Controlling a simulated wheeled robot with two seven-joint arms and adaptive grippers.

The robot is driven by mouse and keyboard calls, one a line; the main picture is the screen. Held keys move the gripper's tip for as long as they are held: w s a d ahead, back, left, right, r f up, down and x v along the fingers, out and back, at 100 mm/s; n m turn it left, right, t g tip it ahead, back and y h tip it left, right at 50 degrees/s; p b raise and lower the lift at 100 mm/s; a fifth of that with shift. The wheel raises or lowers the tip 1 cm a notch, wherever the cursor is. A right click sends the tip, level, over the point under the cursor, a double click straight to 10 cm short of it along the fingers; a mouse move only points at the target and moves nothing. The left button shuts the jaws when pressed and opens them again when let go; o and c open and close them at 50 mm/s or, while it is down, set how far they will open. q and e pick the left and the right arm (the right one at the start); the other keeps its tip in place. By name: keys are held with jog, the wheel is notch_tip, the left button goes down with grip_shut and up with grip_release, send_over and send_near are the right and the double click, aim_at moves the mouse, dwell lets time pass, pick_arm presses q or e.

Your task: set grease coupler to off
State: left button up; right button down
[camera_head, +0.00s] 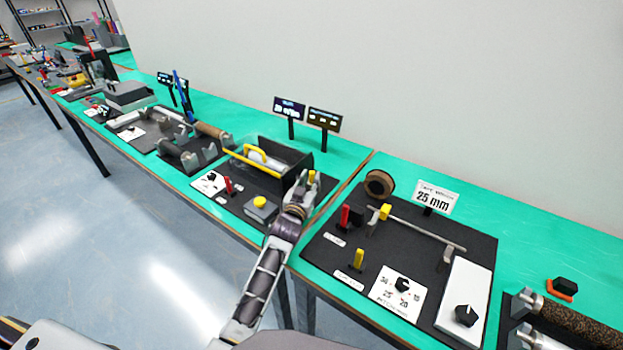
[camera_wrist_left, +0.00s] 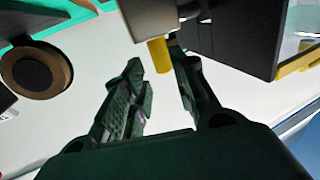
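My left gripper (camera_head: 303,188) is over the workbench, between the black tray and the right-hand black panel. In the left wrist view its two dark fingers (camera_wrist_left: 160,78) are spread apart. A short yellow stub (camera_wrist_left: 159,54) on a grey block (camera_wrist_left: 150,18) shows between the fingertips, with gaps visible to either side. In the head view a yellow tip (camera_head: 312,176) shows at the gripper. No label readable here says grease coupler, so I cannot tell for sure which part it is. My right gripper is out of view.
A black tray (camera_head: 290,157) with a yellow handle stands left of the gripper. The right panel (camera_head: 322,243) carries a red lever (camera_head: 345,216), a yellow lever (camera_head: 357,259) and black knobs. A brown roll (camera_head: 379,184) stands behind it; it also shows in the wrist view (camera_wrist_left: 36,70).

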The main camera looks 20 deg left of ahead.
pick_arm(q)
jog(key=s, duration=0.9)
jog(key=shift+s, duration=0.25)
jog(key=shift+a+f, duration=0.1)
dwell(0.7)
